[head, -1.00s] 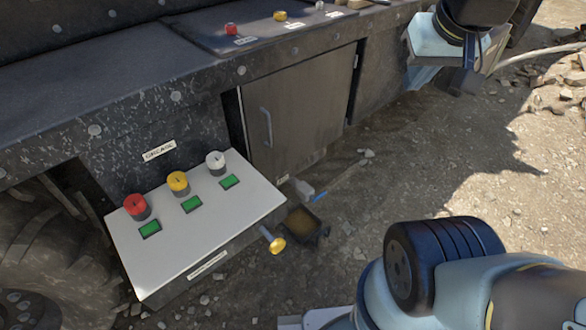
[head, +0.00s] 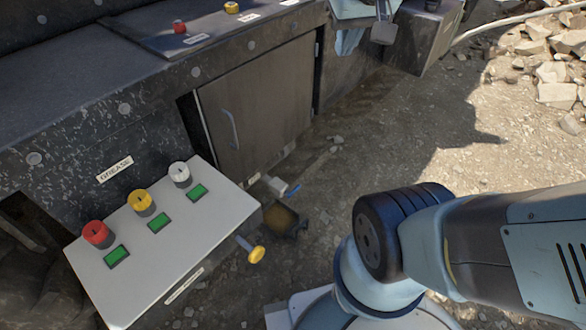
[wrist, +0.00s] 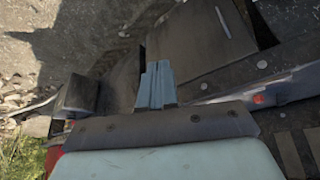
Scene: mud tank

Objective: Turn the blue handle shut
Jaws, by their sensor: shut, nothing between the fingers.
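My gripper (wrist: 156,68) shows in the wrist view as two pale blue fingers, shut together and empty. It is well away from the handle; in the head view my arm's far end is partly cut off at the top edge.
Under the valve sits a dark pan (head: 286,222) with brown contents. A white panel (head: 215,235) with red, yellow and white knobs and a yellow-ended lever (head: 256,254) stands left. A grey door (head: 265,110) is behind. Rubble (head: 560,80) lies right; open dirt lies between.

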